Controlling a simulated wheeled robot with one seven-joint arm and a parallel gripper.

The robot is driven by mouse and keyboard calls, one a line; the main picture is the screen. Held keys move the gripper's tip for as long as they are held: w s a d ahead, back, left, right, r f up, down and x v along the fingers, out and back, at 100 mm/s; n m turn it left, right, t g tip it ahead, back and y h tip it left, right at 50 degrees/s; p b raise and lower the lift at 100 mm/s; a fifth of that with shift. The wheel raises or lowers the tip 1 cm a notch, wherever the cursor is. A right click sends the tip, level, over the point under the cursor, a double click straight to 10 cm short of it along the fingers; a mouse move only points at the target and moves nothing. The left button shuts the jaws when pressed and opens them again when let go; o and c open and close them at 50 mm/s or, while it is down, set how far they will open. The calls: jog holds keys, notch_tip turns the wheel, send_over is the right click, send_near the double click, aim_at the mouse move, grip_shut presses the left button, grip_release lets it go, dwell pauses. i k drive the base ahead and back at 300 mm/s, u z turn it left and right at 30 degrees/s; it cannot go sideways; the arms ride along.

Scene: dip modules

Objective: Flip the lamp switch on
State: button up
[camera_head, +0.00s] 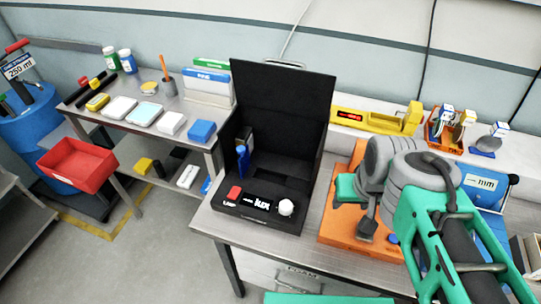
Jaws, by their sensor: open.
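A black open-fronted box (275,107) with a raised back panel stands on the metal table. Its front ledge carries a small red switch (235,192), a dark display reading "lux" (257,203) and a round white knob (286,207). Which of these is the lamp switch is not labelled clearly enough to read. The box interior is dark, with a blue upright item (242,160) at its left. My gripper (355,208) is open, right of the box and apart from it, above an orange board. My grey and teal arm hides part of that board.
The orange board (336,231) lies right of the box. A yellow device (375,119) and several small tools stand behind it. A side bench (82,117) at left holds boxes and bottles. A red bin (77,165) hangs farther left. The table strip before the box is clear.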

aim_at(234, 192)
jog(key=u, duration=0.15)
jog(key=k, duration=0.45)
jog(key=u, duration=0.6)
jog(key=k, duration=0.9)
jog(key=u, duration=0.45)
jog(key=i, duration=1.2)
jog(key=u, duration=0.65)
